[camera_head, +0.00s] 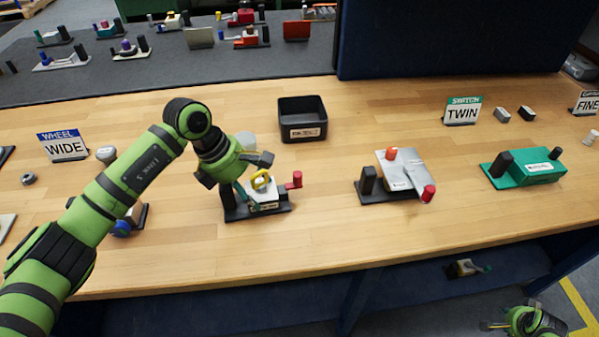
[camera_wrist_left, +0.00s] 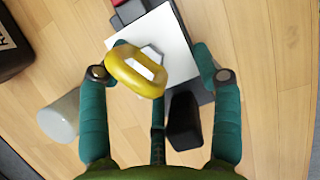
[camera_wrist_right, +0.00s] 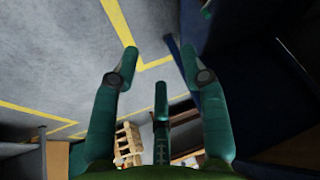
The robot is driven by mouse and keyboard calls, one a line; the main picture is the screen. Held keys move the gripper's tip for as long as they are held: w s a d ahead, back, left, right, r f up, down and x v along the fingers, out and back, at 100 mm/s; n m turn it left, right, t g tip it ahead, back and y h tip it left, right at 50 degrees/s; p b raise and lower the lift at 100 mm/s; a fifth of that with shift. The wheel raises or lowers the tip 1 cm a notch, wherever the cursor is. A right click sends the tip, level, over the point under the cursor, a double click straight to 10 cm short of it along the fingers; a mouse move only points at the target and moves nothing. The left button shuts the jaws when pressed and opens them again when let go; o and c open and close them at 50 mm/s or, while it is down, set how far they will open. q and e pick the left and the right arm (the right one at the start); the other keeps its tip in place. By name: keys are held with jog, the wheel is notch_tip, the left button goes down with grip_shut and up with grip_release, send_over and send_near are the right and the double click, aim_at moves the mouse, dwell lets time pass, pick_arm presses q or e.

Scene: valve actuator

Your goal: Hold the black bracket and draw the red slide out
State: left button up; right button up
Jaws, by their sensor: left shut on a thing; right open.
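A small fixture (camera_head: 240,214) with a black base stands on the table. It carries a white block (camera_head: 265,193), a yellow loop (camera_head: 261,180), an upright black bracket at its left end and a red knob (camera_head: 296,180) at its right. My left gripper (camera_head: 250,185) is over it. In the left wrist view the fingers (camera_wrist_left: 160,55) straddle the white block, and the black bracket (camera_wrist_left: 184,122) stands between them nearer the palm, apart from the fingertips. The yellow loop hides part of the block. My right gripper (camera_wrist_right: 158,60) is open and empty, low beyond the table's front edge.
A silver fixture (camera_head: 405,175) with a black post and red end stands to the right, then a green fixture (camera_head: 535,172). A black bin (camera_head: 303,120) is behind. A pale cylinder (camera_wrist_left: 62,116) stands near my left fingers. The table front between fixtures is clear.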

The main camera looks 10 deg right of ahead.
jog(key=w+d+r+m+t+h, duration=0.1)
jog(key=w+d+r+m+t, duration=0.15)
jog(key=d+r, duration=0.5)
jog(key=w+d+r+m+t+h, duration=0.1)
jog(key=d+r+m, duration=0.25)
jog(key=r, duration=0.75)
jog(key=w+d+r+m+t+h, duration=0.1)
jog(key=w+d+r+m+t, duration=0.1)
jog(key=d+r, duration=0.6)
jog(key=w+a+r+n+t+y, duration=0.2)
jog(key=w+a+r+t, duration=0.3)
jog(key=w+r, duration=0.8)
jog(key=w+a+r+n+g+y, duration=0.1)
jog(key=w+a+r+n+y, duration=0.3)
jog(key=w+a, duration=0.5)
jog(key=w+a+r+n+g+y, duration=0.1)
jog(key=w+a+n+y, duration=0.25)
jog(key=a+n, duration=0.65)
jog(key=w+a+r+n+g+y, duration=0.1)
jog(key=w+a+r+n+y, duration=0.15)
jog(key=w+a, duration=0.8)
jog(key=n+g, duration=1)
jog(key=n, duration=0.9)
send_near(301, 174)
jog(key=shift+h, duration=0.3)
jog(key=x, duration=1)
jog(key=shift+a+r, duration=0.1)
jog(key=shift+a, duration=0.15)
